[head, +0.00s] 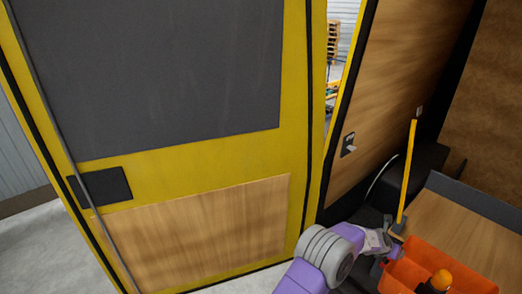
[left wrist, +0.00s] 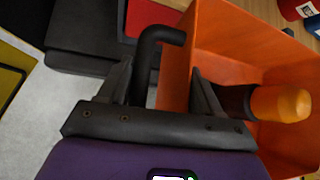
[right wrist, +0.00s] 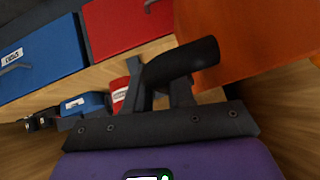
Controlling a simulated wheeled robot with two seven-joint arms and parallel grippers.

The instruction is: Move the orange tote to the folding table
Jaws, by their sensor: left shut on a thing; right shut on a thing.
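The orange tote (head: 425,262) is at the bottom right of the head view, partly cut off by the frame. An orange-topped cylinder (left wrist: 280,103) with a dark part is inside it. My right gripper (right wrist: 160,85) is out of the head view. In its wrist view it is shut on another black handle (right wrist: 182,65) beside the tote's orange wall. No folding table can be made out for certain.
A wooden surface (head: 450,225) with a dark rim lies behind the tote. A large yellow door (head: 150,165) with grey and wood panels fills the left. A yellow strap or bar (head: 408,170) rises near my left gripper. Blue (right wrist: 40,60) and red (right wrist: 120,25) drawer-like boxes are close by.

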